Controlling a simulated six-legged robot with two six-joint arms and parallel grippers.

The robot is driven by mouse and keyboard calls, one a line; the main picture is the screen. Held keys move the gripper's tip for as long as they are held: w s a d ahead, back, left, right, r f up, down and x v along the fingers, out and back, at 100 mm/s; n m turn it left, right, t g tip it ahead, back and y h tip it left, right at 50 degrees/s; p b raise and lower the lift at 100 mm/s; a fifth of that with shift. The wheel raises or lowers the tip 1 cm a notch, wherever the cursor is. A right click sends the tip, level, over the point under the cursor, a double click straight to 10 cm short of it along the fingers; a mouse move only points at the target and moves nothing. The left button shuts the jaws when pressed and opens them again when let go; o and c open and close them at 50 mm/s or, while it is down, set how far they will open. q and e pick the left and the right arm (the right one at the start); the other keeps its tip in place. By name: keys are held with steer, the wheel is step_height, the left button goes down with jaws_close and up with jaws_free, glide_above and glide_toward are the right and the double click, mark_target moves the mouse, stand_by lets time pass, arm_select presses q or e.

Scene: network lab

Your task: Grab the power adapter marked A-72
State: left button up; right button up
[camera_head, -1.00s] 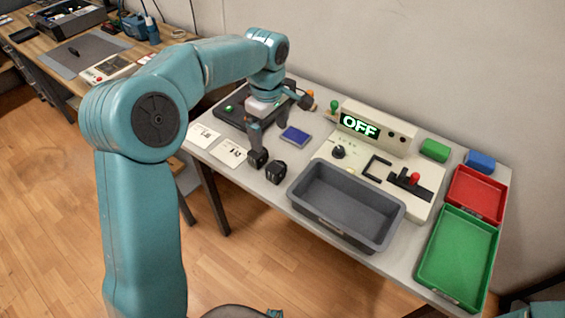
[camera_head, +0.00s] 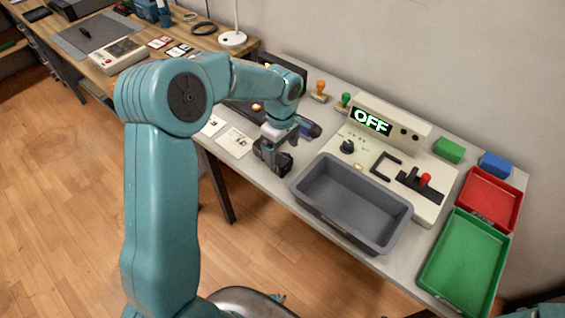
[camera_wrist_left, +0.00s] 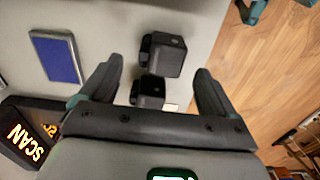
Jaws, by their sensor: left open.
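Two small black blocks that look like power adapters lie on the grey table. In the left wrist view the larger adapter (camera_wrist_left: 163,55) and the smaller-looking adapter (camera_wrist_left: 149,90) lie one behind the other, between the lines of my fingers. I cannot read A-72 or any other marking on either. My left gripper (camera_wrist_left: 160,66) is open, with its fingers spread on both sides of them and nothing held. In the head view the left gripper (camera_head: 270,150) points down over the adapters and partly hides them. My right gripper is not in view.
A grey bin (camera_head: 352,205) stands close right of the gripper. Behind it is a control box (camera_head: 372,122) reading OFF. A blue card (camera_wrist_left: 57,58) and a SCAN display (camera_wrist_left: 28,142) lie beside the hand. Red (camera_head: 489,198) and green trays (camera_head: 464,262) are at right.

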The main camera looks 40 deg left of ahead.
mark_target(283, 158)
arm_select(q)
steer(key=f, duration=0.4)
steer(key=shift+s+d+f, duration=0.15)
steer(key=shift+d+f, duration=0.05)
steer(key=shift+f, duration=0.35)
steer(key=c, duration=1.2)
steer(key=shift+o, duration=0.2)
